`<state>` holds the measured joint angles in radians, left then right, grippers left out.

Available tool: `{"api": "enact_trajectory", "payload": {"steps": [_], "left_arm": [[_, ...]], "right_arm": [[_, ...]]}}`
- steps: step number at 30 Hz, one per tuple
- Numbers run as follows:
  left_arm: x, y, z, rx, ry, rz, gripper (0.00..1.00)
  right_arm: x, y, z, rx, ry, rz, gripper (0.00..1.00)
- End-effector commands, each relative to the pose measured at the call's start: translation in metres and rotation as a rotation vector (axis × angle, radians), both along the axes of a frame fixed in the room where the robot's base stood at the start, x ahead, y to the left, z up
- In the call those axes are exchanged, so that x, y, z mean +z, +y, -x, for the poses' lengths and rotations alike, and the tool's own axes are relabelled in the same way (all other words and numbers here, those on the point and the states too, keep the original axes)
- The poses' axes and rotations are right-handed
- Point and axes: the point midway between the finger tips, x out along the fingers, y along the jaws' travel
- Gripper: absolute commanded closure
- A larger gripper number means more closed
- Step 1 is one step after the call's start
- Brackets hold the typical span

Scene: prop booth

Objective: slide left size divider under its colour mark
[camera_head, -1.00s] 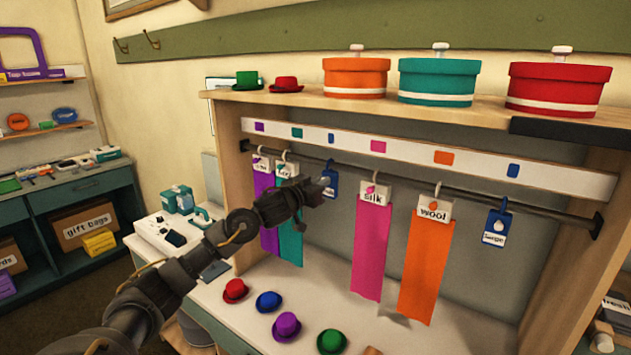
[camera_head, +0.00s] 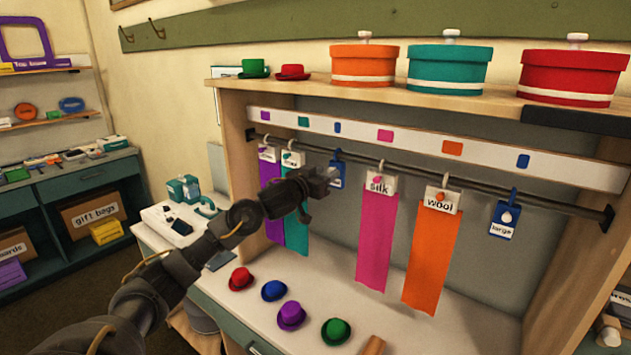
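The left size divider (camera_head: 338,182), a small blue tag, hangs by its hook on the dark rail (camera_head: 460,184). In the picture it hangs below the blue mark (camera_head: 337,128) on the white strip. My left gripper (camera_head: 330,174) is at the divider, its tips overlapping the tag's left and lower part. The finger gap is too small to make out, and I cannot tell whether it holds the tag. The right size divider (camera_head: 503,222), blue and labelled "large", hangs toward the right end, below another blue mark (camera_head: 522,161). My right gripper is not in view.
Purple (camera_head: 270,200) and teal (camera_head: 295,225) swatches hang left of my gripper; pink (camera_head: 376,240) and orange (camera_head: 431,260) ones hang right of it. Small hats, including a purple one (camera_head: 291,315), stand on the counter below. Round boxes stand on the top shelf.

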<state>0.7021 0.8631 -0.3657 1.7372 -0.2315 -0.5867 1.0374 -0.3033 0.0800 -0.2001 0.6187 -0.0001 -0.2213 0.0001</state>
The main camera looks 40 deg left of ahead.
Motion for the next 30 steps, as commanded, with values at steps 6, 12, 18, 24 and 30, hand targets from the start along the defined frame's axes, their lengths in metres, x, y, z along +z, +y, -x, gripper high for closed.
{"api": "enact_trajectory", "payload": {"steps": [6, 12, 18, 24, 30], "left_arm": [[-0.005, 0.000, 0.043, -0.001, 0.000, -0.006, 0.62], [-0.003, 0.001, 0.078, 0.001, 0.001, -0.005, 0.62], [-0.002, 0.001, 0.095, 0.000, 0.001, -0.002, 0.62], [0.000, 0.000, 0.097, 0.000, 0.000, 0.000, 0.62], [0.000, 0.001, 0.097, 0.000, 0.000, 0.000, 0.62]], "right_arm": [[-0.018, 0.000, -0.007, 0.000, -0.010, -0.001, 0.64], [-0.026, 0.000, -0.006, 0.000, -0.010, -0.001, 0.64], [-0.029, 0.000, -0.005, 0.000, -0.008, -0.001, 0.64], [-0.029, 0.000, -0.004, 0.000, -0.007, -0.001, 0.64], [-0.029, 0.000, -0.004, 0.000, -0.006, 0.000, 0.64]]}}
